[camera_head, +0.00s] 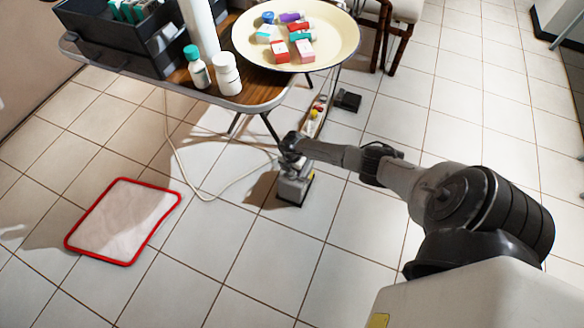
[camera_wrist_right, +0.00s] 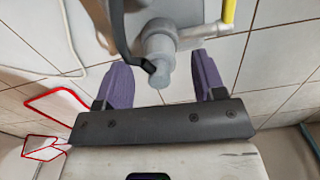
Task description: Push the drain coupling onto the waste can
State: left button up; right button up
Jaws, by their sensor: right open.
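In the right wrist view my right gripper (camera_wrist_right: 160,62) is open. Its two purple fingers stand apart, one on each side of a grey stepped cylinder (camera_wrist_right: 158,50), which looks like the drain coupling. I cannot tell if either finger touches it. A dark curved strap or hose crosses beside the cylinder. Behind it is a grey fitting (camera_wrist_right: 192,32) with a yellow bar; I cannot tell if this belongs to the waste can. In the head view my right gripper (camera_head: 294,188) is low over the floor near the table, its fingers not visible. My left gripper is out of view.
A table (camera_head: 262,100) carries a dark bin (camera_head: 110,45), white bottles (camera_head: 227,75) and a round cream tray (camera_head: 330,58) with small boxes. A cable (camera_head: 185,175) runs across the tiles. A red-edged mat (camera_head: 125,215) lies at left. Foreground floor is clear.

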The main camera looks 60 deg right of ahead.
notch_tip(320, 180, up, 14)
jog(key=p, duration=0.9)
jog(key=shift+f, duration=0.15)
